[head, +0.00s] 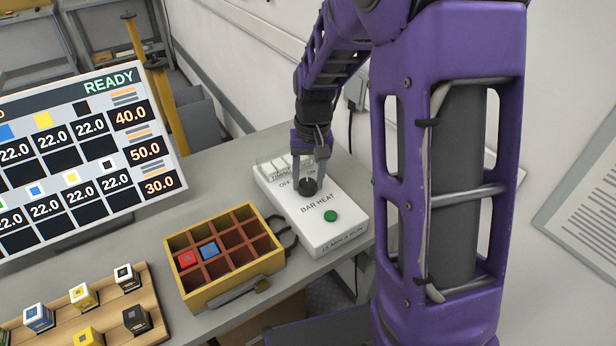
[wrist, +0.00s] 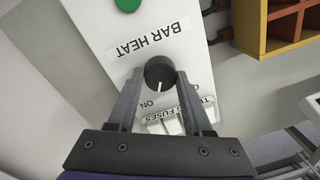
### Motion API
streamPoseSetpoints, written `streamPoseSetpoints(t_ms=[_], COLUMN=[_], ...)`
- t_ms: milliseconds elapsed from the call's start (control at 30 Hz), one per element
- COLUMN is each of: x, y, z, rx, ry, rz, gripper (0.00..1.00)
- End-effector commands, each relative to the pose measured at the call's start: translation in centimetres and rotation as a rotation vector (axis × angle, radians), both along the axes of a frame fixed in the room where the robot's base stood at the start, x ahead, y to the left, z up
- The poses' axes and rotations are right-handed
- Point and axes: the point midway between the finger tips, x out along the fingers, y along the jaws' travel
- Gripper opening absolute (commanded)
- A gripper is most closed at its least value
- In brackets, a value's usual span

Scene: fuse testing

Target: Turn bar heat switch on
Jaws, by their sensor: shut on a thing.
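The white bar heat box (head: 325,208) lies on the grey bench in the head view, with "BAR HEAT" lettering on its top. Its black round switch knob (head: 308,186) sits between my gripper's fingers (head: 309,182). In the wrist view the knob (wrist: 160,74) is held between both fingertips (wrist: 160,80), one on each side. A white pointer line on the knob points toward the ON/OFF lettering end; the ON lettering is close to it and the OFF lettering is partly hidden by the right finger. A green round button or lamp (head: 330,216) is on the same box.
A yellow tray with brown compartments (head: 246,281) stands left of the box, holding a red and a blue block. A wooden rack (head: 152,313) with several cubes is at the lower left. A display (head: 173,164) reading READY stands behind. White fuse-like pieces (head: 280,168) sit behind the knob.

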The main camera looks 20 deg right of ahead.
Motion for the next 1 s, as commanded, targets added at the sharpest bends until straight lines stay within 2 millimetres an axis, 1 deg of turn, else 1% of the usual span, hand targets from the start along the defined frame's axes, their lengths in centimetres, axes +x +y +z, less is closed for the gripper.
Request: streamPoseSetpoints(t_ms=[467, 500, 567, 600, 633, 900, 1000], x=[0.05, 0.05, 0.05, 0.04, 0.04, 0.02, 0.06], y=[0.02, 0.03, 0.02, 0.02, 0.01, 0.00, -0.03], z=[0.07, 0.07, 0.06, 0.06, 0.06, 0.05, 0.56], rx=[0.001, 0.001, 0.001, 0.001, 0.001, 0.000, 0.000], ry=[-0.002, -0.002, -0.001, -0.001, -0.001, -0.001, -0.002], rz=[-0.014, -0.013, -0.013, -0.013, -0.013, -0.012, -0.012], gripper=[0.00, 0.58, 0.68, 0.76, 0.80, 0.80, 0.80])
